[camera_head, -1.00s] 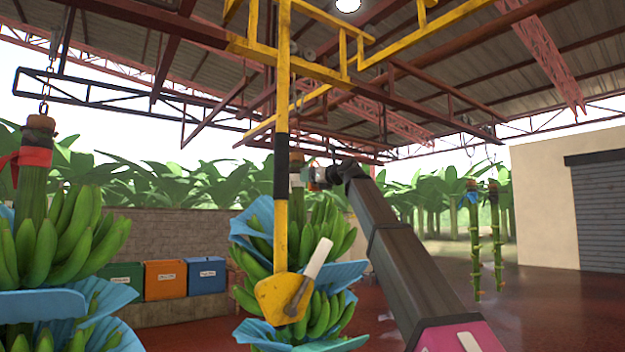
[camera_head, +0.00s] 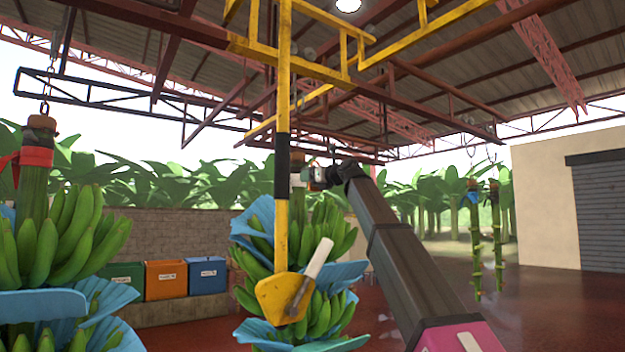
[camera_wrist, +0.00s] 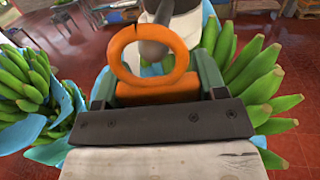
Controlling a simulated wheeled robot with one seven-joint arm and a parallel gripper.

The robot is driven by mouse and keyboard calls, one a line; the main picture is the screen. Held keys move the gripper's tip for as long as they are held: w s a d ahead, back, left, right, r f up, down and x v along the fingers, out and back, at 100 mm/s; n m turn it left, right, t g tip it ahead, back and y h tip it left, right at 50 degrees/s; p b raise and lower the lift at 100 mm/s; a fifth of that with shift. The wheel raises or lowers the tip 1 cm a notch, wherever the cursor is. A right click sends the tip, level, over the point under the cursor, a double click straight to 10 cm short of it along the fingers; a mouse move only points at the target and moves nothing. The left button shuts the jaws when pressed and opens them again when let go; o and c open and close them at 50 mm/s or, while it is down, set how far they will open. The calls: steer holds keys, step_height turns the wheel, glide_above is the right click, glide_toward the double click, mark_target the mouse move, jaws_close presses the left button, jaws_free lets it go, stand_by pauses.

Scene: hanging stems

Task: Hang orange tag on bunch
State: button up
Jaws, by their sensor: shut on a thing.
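The orange tag (camera_wrist: 158,90) is a ring on a flat block, held between the green fingers of my gripper (camera_wrist: 156,84) in the wrist view. A grey rounded peg (camera_wrist: 152,44) overlaps the ring's opening. I cannot tell whether it passes through. Just behind is the bunch's pale, white-wrapped stalk (camera_wrist: 186,28), with green bananas (camera_wrist: 255,75) on both sides. In the head view my gripper (camera_head: 314,178) is at the top of the middle bunch (camera_head: 325,235), beside its stalk. The yellow pole partly hides this bunch, and the tag is too small to make out clearly.
A yellow and black pole (camera_head: 282,190) with a paddle hangs in front of the middle bunch. Another bunch (camera_head: 70,235) with a red band hangs at left. Bare green stems (camera_head: 475,240) hang at right. Several coloured bins (camera_head: 166,279) stand at the back wall.

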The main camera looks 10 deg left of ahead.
steer(key=shift+w+x, duration=0.25)
steer(key=shift+x, duration=1.55)
stand_by(1.1)
steer(key=shift+w+a+r, duration=0.2)
steer(key=shift+w+a, duration=0.1)
steer(key=shift+w, duration=0.15)
stand_by(0.9)
steer(key=shift+w+a+f, duration=0.15)
steer(key=shift+a+f, duration=0.05)
steer(key=shift+f, duration=0.2)
stand_by(0.6)
steer(key=o, duration=1.1)
steer(key=v, duration=1.1)
steer(key=shift+f, duration=0.1)
